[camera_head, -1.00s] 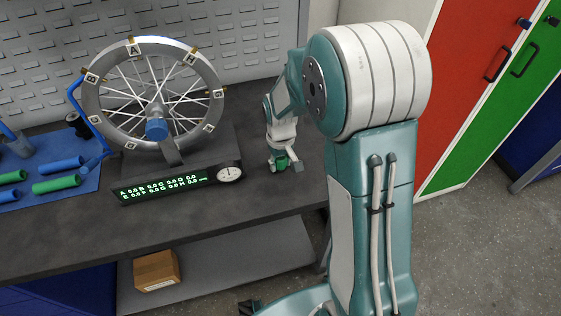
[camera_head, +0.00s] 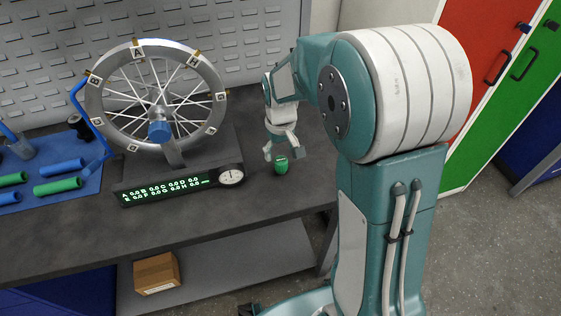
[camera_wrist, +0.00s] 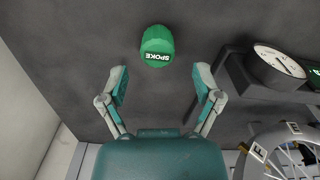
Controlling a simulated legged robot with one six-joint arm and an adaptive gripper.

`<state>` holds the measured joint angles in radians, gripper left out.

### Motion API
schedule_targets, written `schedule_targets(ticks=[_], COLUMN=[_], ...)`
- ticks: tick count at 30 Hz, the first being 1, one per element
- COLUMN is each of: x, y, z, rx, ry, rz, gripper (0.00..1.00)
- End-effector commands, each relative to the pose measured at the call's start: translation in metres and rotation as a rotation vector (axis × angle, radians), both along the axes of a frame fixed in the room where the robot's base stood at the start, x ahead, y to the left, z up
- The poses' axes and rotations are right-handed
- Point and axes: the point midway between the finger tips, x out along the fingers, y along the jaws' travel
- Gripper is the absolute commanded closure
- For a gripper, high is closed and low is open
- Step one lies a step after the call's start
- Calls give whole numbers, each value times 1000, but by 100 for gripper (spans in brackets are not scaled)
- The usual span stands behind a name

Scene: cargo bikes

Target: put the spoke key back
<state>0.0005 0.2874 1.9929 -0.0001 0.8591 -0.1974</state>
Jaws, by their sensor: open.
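The green spoke key (camera_head: 281,165), a ribbed knob marked SPOKE, stands on the dark workbench (camera_head: 262,218) to the right of the dial gauge. In the wrist view the spoke key (camera_wrist: 157,45) lies beyond the fingertips, with bare bench around it. My gripper (camera_wrist: 160,82) is open and empty. Its two fingers are spread wide and apart from the key. In the head view my gripper (camera_head: 282,150) is just above and behind the key.
A wheel (camera_head: 152,97) with lettered tags stands in a truing stand, left of the key. A display (camera_head: 165,190) and dial gauge (camera_head: 231,177) sit at its foot. A blue mat (camera_head: 50,170) at far left holds blue and green tools. The bench right of the gauge is mostly clear.

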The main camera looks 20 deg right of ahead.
Motion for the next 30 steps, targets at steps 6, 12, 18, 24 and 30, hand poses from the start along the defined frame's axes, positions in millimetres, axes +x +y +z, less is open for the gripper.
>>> schedule_targets(ticks=[6, 12, 18, 24, 30], x=[1, 0, -26, -78, -131], y=[0, 0, 0, 0, 0], z=[42, 59, 90, 129, 151], rx=[0, 0, 1, 7, 20], ry=[-3, -2, -71, -191, -312], rz=[0, -1, -25, -74, -121], gripper=[18, 18, 18, 18, 18])
